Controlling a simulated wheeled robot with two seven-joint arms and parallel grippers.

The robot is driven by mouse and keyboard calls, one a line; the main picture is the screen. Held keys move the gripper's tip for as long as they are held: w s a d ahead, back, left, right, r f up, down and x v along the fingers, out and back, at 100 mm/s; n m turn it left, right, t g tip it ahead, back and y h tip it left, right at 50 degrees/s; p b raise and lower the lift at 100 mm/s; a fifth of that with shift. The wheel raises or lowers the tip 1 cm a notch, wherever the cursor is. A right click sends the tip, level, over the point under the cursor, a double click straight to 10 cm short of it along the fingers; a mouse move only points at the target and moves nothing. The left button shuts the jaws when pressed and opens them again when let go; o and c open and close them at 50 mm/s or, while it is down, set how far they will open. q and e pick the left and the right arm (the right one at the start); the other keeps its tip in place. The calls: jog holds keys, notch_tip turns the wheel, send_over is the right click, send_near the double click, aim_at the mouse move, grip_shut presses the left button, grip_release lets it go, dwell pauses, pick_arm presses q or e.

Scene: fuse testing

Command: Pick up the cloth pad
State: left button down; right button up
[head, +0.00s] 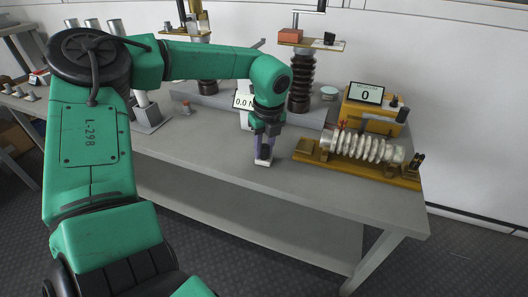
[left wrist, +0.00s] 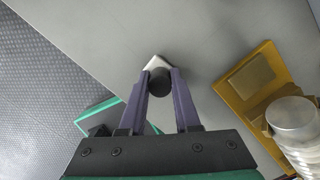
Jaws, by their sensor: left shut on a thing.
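The cloth pad is a small pale block with a dark round grip on top. In the head view its pale base (head: 263,163) sits low under my left gripper (head: 263,150), at the grey bench top. In the left wrist view the dark grip is between the two purple fingers of my left gripper (left wrist: 160,88), and a corner of the pale pad (left wrist: 156,62) shows beyond it. The gripper is shut on the pad's grip. Whether the pad touches the bench I cannot tell. My right gripper is in neither view.
A yellow-based stand with a ribbed pale insulator (head: 368,147) is right of the gripper. Behind are a yellow meter reading 0 (head: 366,95), a dark ribbed column (head: 300,85) and a display (head: 243,101). The front bench top (head: 215,150) is mostly clear.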

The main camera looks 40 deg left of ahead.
aim_at(264, 146)
pick_arm(q)
jog(key=shift+r, duration=0.45)
notch_tip(264, 146, up, 19)
jog(key=p, duration=0.4)
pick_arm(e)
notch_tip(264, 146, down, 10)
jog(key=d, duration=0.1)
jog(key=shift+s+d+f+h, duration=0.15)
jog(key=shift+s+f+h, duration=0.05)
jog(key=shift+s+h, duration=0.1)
